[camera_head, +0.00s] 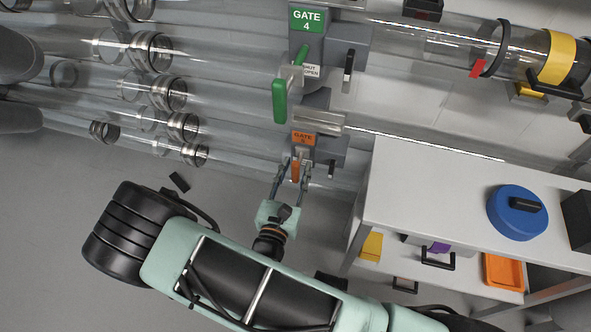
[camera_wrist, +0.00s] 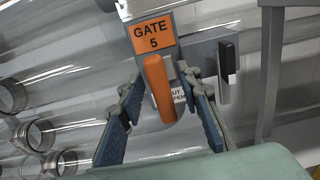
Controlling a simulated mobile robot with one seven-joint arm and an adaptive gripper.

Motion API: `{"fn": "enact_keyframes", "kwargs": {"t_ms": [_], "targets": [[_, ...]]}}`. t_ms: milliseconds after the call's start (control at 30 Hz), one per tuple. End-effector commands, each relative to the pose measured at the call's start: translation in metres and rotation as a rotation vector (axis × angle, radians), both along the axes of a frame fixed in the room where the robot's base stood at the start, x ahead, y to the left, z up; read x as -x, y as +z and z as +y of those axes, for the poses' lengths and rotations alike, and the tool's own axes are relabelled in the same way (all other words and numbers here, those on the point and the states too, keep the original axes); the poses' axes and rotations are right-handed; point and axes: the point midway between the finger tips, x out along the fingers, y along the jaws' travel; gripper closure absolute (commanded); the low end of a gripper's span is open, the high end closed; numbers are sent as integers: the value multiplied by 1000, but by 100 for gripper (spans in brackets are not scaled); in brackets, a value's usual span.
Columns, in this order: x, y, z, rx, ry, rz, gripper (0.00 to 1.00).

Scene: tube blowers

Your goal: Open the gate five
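Gate five is a grey housing with an orange label reading GATE 5 (camera_wrist: 154,36), which also shows in the head view (camera_head: 303,138). Its orange lever handle (camera_wrist: 158,88) hangs below the label, and a partly hidden white SHUT/OPEN plate (camera_wrist: 178,97) sits behind it. My gripper (camera_wrist: 162,90) is open, with one finger on each side of the orange handle. Gaps show between the fingers and the handle in the wrist view. In the head view my gripper (camera_head: 294,168) reaches up to the handle (camera_head: 295,171) from below.
Gate 4 (camera_head: 307,20) with a green handle (camera_head: 280,101) is just above gate five. Clear tubes run to the left and right. A black-handled lever (camera_wrist: 227,62) is right of gate five. A white shelf table (camera_head: 430,190) with a blue round lid (camera_head: 517,212) stands right.

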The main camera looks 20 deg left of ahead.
Motion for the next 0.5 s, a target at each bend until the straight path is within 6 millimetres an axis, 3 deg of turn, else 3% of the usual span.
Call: {"fn": "enact_keyframes", "kwargs": {"t_ms": [167, 433, 500], "targets": [[0, 0, 0, 0, 0, 0, 69], [0, 0, 0, -1, 0, -1, 99], [0, 0, 0, -1, 0, -1, 100]]}}
